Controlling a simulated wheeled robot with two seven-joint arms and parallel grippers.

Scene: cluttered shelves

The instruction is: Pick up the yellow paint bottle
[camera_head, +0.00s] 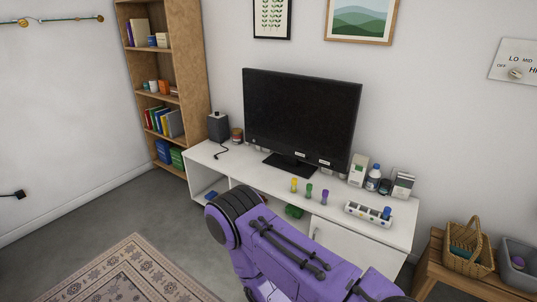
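A small yellow paint bottle (294,185) stands upright on top of the low white cabinet (234,166), in front of the black television. A green bottle (309,190) and a purple bottle (325,196) stand in a row to its right. A white holder (360,213) with round slots lies further right, with a blue bottle (387,212) in it. A purple arm of mine crosses the bottom middle, in front of the cabinet. Neither gripper shows, and I see nothing touching the yellow bottle.
The television (302,107) stands behind the bottles. A black speaker (218,127) and a jar (237,135) are at the cabinet's left; boxes (359,169) and a white bottle (373,177) stand back right. A wooden bench (430,275) holds a basket (465,260) and grey bin. A rug (125,275) covers floor at left.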

